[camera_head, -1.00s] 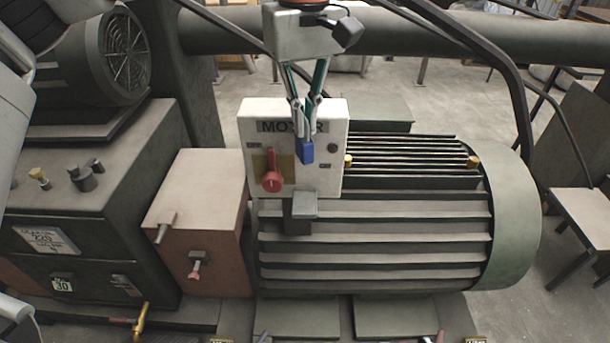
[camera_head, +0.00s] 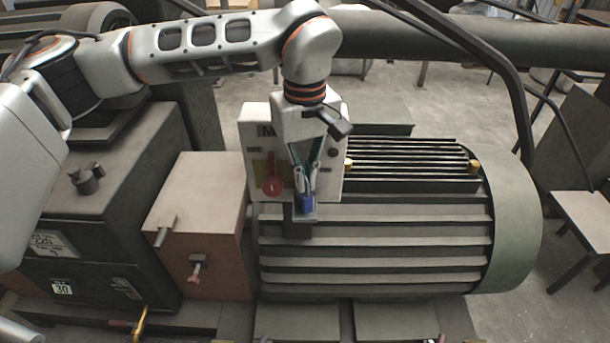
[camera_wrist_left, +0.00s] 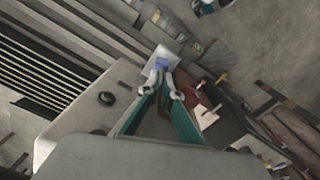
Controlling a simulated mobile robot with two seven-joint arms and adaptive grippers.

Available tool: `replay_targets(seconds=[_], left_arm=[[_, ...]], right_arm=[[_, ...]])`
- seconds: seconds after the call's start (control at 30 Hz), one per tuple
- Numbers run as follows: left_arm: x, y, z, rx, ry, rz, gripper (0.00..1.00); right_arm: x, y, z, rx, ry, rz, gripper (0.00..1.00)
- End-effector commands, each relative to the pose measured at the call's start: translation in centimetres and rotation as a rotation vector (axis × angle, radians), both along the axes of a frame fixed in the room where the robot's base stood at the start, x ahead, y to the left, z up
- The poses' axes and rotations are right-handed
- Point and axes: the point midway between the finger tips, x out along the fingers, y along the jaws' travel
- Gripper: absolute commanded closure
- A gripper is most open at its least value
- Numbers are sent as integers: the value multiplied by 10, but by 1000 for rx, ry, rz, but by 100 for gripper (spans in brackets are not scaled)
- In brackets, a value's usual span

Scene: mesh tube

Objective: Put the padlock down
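The small blue padlock (camera_head: 305,203) is low in front of the white motor switch box (camera_head: 332,185), over the small grey ledge (camera_head: 298,228) below the box. I cannot tell whether it touches the ledge. My left gripper (camera_head: 306,190) points down from above, its fingertips closed in on the padlock's upper part. In the left wrist view the padlock (camera_wrist_left: 161,64) sits at the fingertips (camera_wrist_left: 162,82), against the pale ledge (camera_wrist_left: 176,48). The gripper hides part of the box's front. My right gripper is not in view.
A red rotary switch (camera_head: 271,187) sits on the box's front, just left of the fingers. A reddish box (camera_head: 200,190) with small valves stands to the left. A thick pipe (camera_head: 450,42) crosses the back.

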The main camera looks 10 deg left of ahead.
Motion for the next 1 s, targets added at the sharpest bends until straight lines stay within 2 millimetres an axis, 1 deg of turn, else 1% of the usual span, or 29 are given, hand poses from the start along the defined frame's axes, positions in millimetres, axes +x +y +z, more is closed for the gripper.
replay_targets(seconds=[0.17, 0.27, 0.57, 0.67, 0.77, 0.87, 1.0], left_arm=[[0, 0, -2, 0, 0, 0, 100], [0, 0, -2, 1, 1, 0, 79], [0, 0, -2, 0, 1, 0, 79], [0, 0, 1, -1, 1, 0, 79], [1, 0, 11, -1, -3, 0, 79], [1, 0, 28, 0, -4, 0, 79], [1, 0, 58, 0, -6, 1, 79]], right_arm=[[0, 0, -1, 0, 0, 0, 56], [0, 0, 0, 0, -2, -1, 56], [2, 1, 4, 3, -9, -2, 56], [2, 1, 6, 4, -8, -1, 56], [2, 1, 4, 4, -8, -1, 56], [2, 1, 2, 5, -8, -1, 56], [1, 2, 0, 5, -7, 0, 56]])
